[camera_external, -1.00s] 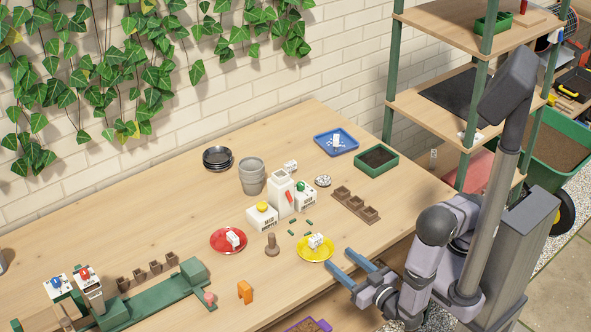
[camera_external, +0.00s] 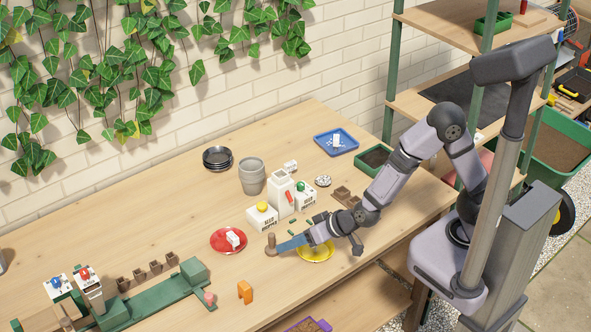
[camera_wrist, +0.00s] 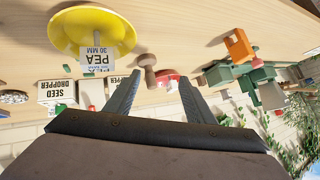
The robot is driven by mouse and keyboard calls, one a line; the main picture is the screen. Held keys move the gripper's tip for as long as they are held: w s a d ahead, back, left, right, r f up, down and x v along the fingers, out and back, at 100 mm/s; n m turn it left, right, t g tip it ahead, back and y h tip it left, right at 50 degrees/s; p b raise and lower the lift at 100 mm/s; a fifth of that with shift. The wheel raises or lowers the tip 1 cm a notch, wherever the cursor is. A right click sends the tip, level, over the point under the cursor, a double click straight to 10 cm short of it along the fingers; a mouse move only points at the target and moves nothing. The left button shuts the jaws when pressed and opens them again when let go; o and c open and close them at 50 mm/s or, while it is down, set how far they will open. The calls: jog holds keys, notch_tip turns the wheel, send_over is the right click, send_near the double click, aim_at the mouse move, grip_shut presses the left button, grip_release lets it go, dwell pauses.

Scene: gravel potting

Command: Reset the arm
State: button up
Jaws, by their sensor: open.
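My gripper (camera_external: 281,246) is open and reaches in from the right, low over the table. Its forearm passes over the yellow saucer (camera_external: 318,254) and partly hides it. The fingertips are close to a brown wooden peg (camera_external: 271,243); I cannot tell if they touch it. In the wrist view, my gripper (camera_wrist: 158,92) has its two fingers apart, with the wooden peg (camera_wrist: 148,70) showing beyond the gap between them. The yellow saucer (camera_wrist: 75,30) shows upper left there, with a white block labelled PEA 30 MM (camera_wrist: 97,55).
A red saucer (camera_external: 222,247) lies left of the peg. White seed boxes (camera_external: 262,217) and a tall white container (camera_external: 281,195) stand behind it. An orange block (camera_external: 245,291) and a green rail (camera_external: 150,303) are at the front left.

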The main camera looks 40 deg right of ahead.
jog(key=w+d+r+g+p, duration=0.1)
jog(key=w+d+r+g, duration=0.1)
jog(key=d, duration=0.7)
jog(key=s+d+r+g+h+p, duration=0.1)
jog(key=s+d, duration=0.4)
jog(key=d, duration=0.8)
jog(key=s+d+r+m+g+h+p, duration=0.1)
jog(key=s+d+g+h, duration=0.3)
jog(key=d, duration=0.9)
jog(key=s+g+p, duration=0.1)
jog(key=s, duration=0.1)
jog(key=shift+s+d, duration=0.3)
jog(key=shift+d, duration=0.1)
